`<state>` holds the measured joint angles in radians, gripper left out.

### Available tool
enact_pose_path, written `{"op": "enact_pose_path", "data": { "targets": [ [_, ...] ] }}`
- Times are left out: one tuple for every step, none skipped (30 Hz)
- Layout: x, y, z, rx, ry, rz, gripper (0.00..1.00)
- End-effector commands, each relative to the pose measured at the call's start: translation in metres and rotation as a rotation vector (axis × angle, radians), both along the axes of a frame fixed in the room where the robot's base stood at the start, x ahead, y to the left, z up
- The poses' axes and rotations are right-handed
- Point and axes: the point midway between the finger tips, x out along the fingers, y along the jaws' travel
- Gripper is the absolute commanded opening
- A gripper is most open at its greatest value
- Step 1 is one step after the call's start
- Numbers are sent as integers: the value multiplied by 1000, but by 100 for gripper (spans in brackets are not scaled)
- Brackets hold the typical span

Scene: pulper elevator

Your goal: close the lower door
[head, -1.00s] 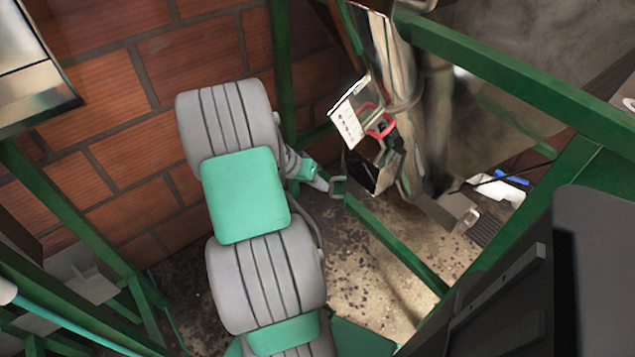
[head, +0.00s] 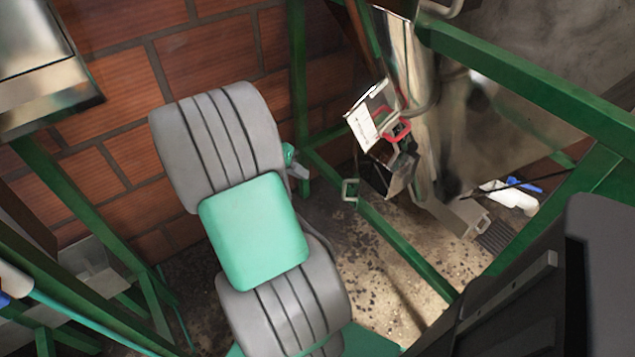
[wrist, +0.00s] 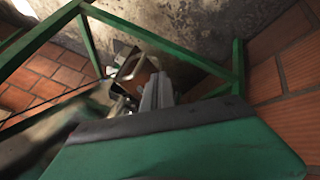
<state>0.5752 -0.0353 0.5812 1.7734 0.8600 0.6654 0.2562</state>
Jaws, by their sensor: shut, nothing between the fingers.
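A small metal box (head: 388,165) with a dark front sits low on the steel pipe, right of centre in the head view. A tilted plate with a white label (head: 363,128) sticks out above it, near a red ring (head: 398,127). I cannot tell for sure which of these parts is the lower door. My gripper (head: 301,173) is mostly hidden behind my arm, left of the box and apart from it. In the wrist view my gripper's grey fingers (wrist: 157,88) are together and empty, and metal parts lie just beyond them.
Another green beam (head: 530,85) crosses the upper right. The steel pipe (head: 400,60) stands behind. A brick wall (head: 125,60) is at the left. Speckled floor (head: 370,270) shows beneath.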

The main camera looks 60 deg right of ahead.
Motion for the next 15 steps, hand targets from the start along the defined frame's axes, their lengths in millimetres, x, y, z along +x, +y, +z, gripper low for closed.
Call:
{"op": "enact_pose_path", "data": {
  "targets": [
    [-1, -1, -4, 0, 2, 8, 0],
    [-2, -2, -5, 1, 2, 9, 0],
    [-3, -4, -9, 2, 3, 8, 0],
    [-4, -5, -12, 2, 3, 7, 0],
    [-6, -8, -16, 3, 3, 6, 0],
    [-9, -11, -22, 1, 3, 5, 0],
    [-11, -14, -27, 1, 2, 6, 0],
    [-14, -17, -33, 2, 3, 5, 0],
    [-17, -22, -40, 2, 4, 4, 0],
    [-20, -24, -46, 3, 4, 4, 0],
    [-22, -28, -51, 3, 3, 4, 0],
    [-25, -32, -58, 3, 4, 4, 0],
    [-28, -35, -63, 2, 3, 3, 0],
    [-30, -39, -69, 2, 3, 5, 0],
    [-33, -43, -76, 3, 3, 4, 0]
  ]
}}
